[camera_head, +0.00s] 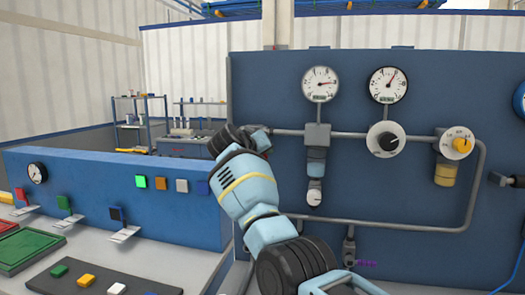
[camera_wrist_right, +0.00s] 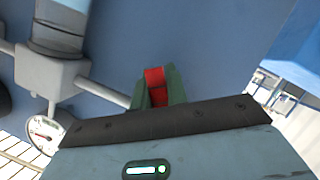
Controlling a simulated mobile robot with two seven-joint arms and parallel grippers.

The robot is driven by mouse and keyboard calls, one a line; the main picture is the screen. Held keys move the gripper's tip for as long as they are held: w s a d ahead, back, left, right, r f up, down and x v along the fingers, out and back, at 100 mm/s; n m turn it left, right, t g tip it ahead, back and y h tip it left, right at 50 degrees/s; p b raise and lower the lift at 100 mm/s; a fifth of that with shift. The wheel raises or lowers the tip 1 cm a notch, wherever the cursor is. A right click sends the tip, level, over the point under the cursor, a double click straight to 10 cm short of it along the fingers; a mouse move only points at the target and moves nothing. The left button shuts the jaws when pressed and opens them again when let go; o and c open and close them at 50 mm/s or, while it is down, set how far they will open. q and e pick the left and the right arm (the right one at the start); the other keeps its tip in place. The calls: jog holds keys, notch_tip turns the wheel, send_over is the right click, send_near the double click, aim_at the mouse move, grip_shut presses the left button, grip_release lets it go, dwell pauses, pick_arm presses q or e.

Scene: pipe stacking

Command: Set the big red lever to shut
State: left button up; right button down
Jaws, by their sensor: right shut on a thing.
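In the right wrist view, the red lever (camera_wrist_right: 154,76) sits between the two green fingers of my right gripper (camera_wrist_right: 157,88). The fingers are shut on it, in front of the blue panel and beside a grey pipe. Only part of the lever shows; its full length and angle are hidden. In the head view, my right arm reaches up to the left end of the panel's upper pipe, and its hand (camera_head: 258,140) is there. The fingers and the lever cannot be made out in that view. My left gripper is not in view.
At left, a lower blue console (camera_head: 100,200) has coloured buttons and small levers. Green and dark trays lie on the bench.

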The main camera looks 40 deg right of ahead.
jog(key=shift+w+a+f+m+t+y, duration=0.3)
jog(key=shift+w+a+m+t+y, duration=0.35)
jog(key=shift+m, duration=0.5)
jog(key=shift+w+a+f+m+t+y, duration=0.25)
jog(key=shift+w+a+m+t+y, duration=0.3)
jog(key=shift+w+m, duration=0.45)
jog(key=shift+s+a+m, duration=0.1)
jog(key=shift+s+m, duration=0.05)
jog(key=shift+m, duration=0.1)
jog(key=c, duration=1.4)
grip_release()
jog(key=shift+v, duration=3.9)
jog(key=shift+r, duration=0.1)
